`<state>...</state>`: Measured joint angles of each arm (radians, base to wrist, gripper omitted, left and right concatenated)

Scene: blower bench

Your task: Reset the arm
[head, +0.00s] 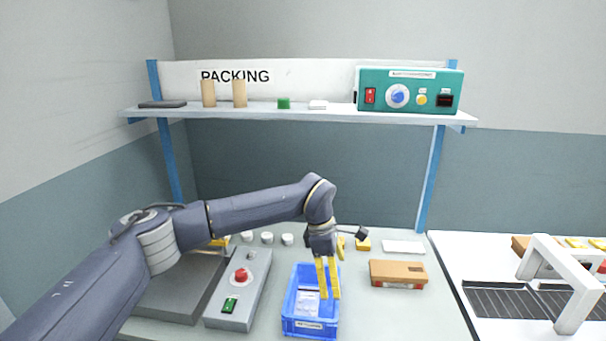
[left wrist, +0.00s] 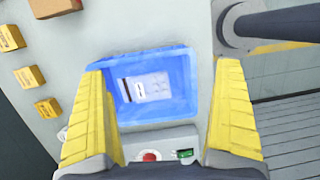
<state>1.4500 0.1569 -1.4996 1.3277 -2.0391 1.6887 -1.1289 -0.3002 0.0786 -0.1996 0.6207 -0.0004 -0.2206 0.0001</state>
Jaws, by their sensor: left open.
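My left gripper (head: 328,278) has yellow fingers and hangs over the blue bin (head: 289,318) on the bench. In the left wrist view the two fingers (left wrist: 160,115) stand wide apart, with nothing between them. The blue bin (left wrist: 190,105) shows beyond the fingertips, with a white labelled packet (left wrist: 146,88) lying inside. The packet also shows in the head view (head: 306,302). My left arm reaches in from the left, bent down at the wrist. My right gripper is not in view.
A grey control box (head: 232,310) with a red button stands left of the bin. A brown box (head: 398,274) lies right of it. Small yellow boxes (left wrist: 26,77) lie nearby. A shelf (head: 300,115) with a teal device (head: 410,91) is behind. A white-framed conveyor (head: 575,285) stands right.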

